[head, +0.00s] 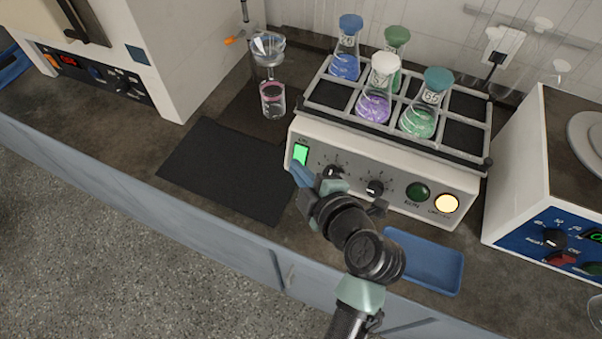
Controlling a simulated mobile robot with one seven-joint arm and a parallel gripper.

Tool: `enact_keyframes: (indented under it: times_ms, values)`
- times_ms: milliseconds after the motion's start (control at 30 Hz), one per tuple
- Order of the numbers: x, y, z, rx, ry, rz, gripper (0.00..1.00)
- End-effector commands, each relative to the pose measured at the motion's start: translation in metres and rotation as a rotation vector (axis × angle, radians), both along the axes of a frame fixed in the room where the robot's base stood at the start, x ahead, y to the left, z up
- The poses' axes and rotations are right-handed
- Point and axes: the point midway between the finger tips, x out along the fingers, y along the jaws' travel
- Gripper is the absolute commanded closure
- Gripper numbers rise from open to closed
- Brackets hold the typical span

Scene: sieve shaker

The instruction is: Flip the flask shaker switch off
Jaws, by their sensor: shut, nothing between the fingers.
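The flask shaker (385,190) is a white box on the bench with a rack on top. Its switch (301,153) glows green at the left end of the front panel. My gripper (297,170) is shut and empty, with its blue-grey fingertips just below the switch in the picture. I cannot tell whether they touch it. My arm hides part of the panel's lower edge. Several stoppered flasks with blue, purple and green liquid, such as the purple one (375,108), stand in the rack.
A black mat (225,170) lies left of the shaker. Behind it stands a glass beaker (272,100) under a funnel (268,48). A blue tray (425,262) lies in front of the shaker. Other devices stand at left and right (545,235).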

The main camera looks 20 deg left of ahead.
Motion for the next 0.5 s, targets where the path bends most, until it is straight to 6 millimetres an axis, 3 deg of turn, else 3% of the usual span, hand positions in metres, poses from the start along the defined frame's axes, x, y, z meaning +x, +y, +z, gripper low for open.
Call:
enact_keyframes:
  times_ms: [200, 500]
  values:
    - [-0.028, -0.036, 0.020, -0.001, -0.001, -0.005, 1.00]
    - [-0.046, -0.056, 0.034, -0.001, 0.002, 0.000, 1.00]
